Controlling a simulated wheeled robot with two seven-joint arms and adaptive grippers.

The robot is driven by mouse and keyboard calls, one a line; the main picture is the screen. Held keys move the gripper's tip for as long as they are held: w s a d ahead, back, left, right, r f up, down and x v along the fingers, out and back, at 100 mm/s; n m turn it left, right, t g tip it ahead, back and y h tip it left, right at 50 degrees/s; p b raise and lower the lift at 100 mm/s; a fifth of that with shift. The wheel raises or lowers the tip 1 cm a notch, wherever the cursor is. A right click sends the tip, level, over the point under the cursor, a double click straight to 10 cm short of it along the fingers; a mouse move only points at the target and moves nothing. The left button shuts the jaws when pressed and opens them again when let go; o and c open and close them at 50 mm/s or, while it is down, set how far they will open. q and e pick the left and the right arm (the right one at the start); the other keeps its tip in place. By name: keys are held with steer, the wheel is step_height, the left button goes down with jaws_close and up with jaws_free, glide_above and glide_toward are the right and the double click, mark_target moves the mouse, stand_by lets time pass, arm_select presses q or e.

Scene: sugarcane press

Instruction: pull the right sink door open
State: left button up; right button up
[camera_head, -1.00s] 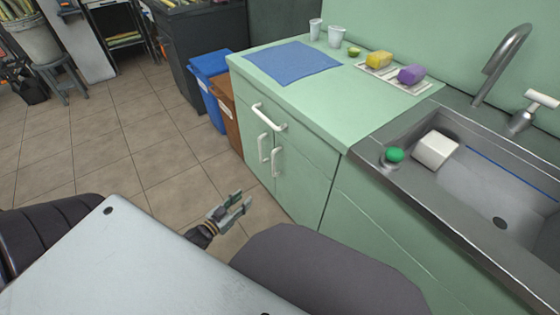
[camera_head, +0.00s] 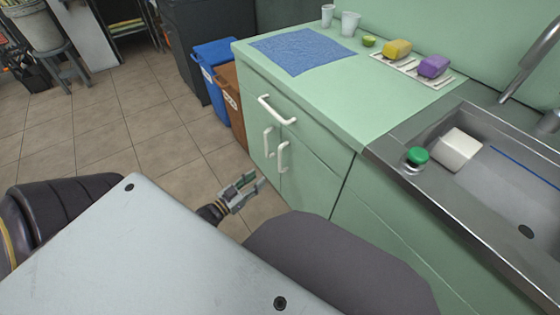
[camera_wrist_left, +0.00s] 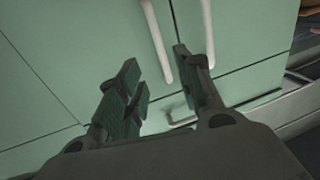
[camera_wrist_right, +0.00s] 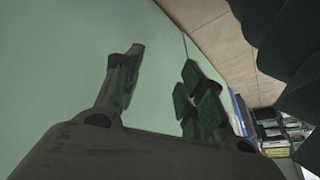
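The sink (camera_head: 500,190) is set in a steel top at the right in the head view. The green front below it (camera_head: 385,220) is partly hidden by my own arm. Left of it, two green doors bear white vertical handles, a left one (camera_head: 268,142) and a right one (camera_head: 283,158). My left gripper (camera_head: 254,183) is open and empty, low in front of these doors. In the left wrist view, two white handles (camera_wrist_left: 158,40) (camera_wrist_left: 207,30) lie beyond its fingers. My right gripper (camera_wrist_right: 162,65) is open and empty, facing a plain green panel (camera_wrist_right: 60,60); no handle shows between its fingers.
A drawer handle (camera_head: 276,110) is above the two doors. A blue bin (camera_head: 212,62) and a brown bin (camera_head: 232,95) stand left of the cabinet. The tiled floor (camera_head: 110,130) at left is clear. Sponges and cups are on the counter.

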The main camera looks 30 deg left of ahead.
arm_select(q)
steer(key=shift+w+d+b, duration=0.5)
steer(key=shift+w+b, duration=0.5)
steer(key=shift+w, duration=1.5)
steer(key=b, duration=0.3)
glide_above(280, 170)
steer(key=shift+w+a, duration=0.2)
steer(key=shift+w, duration=0.1)
arm_select(e)
step_height(280, 170, down, 6)
steer(key=a+t+y, duration=0.1)
steer(key=shift+w, duration=0.45)
steer(key=shift+s+a, duration=0.1)
steer(key=shift+s, duration=0.05)
arm_select(q)
jaws_close()
arm_select(e)
steer(key=shift+s+f, duration=0.2)
steer(key=shift+s, duration=0.1)
